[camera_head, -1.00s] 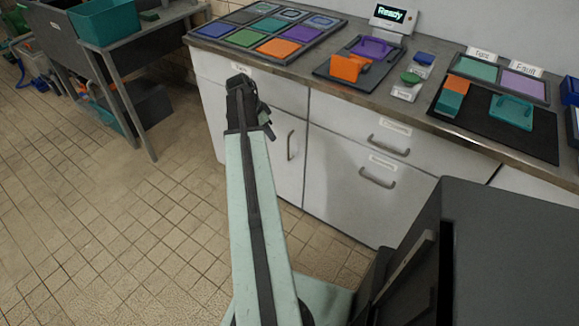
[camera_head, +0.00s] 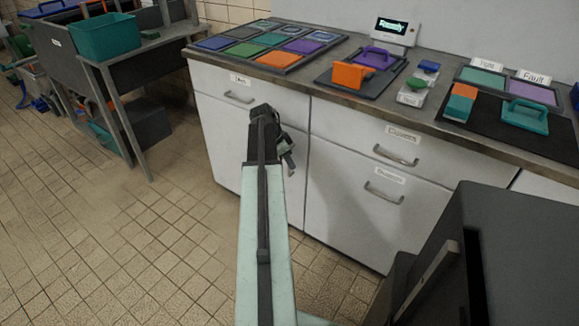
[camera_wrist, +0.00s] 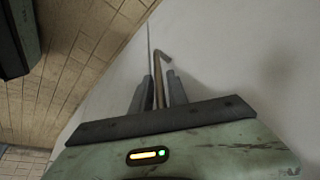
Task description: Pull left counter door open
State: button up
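The left counter door (camera_head: 222,155) is a white panel below the left drawer, and it looks closed, flush with the counter front. Its handle is hidden behind my gripper (camera_head: 289,165) in the head view. The wrist view shows the handle (camera_wrist: 158,62) as a thin brownish bar with a bent top end. My gripper, also in the wrist view (camera_wrist: 159,77), has one grey finger on each side of this bar. Narrow gaps show between bar and fingers, so it looks open around the handle. A panel seam runs just beyond it.
A drawer (camera_head: 240,95) is above the door, and wider drawers (camera_head: 385,165) are to its right. Trays and coloured blocks lie on the countertop (camera_head: 330,95). A grey table with a teal bin (camera_head: 105,38) stands left. Tiled floor (camera_head: 170,235) before the door is clear.

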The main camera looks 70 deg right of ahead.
jog(key=shift+r, duration=0.1)
grip_shut()
dwell(1.2)
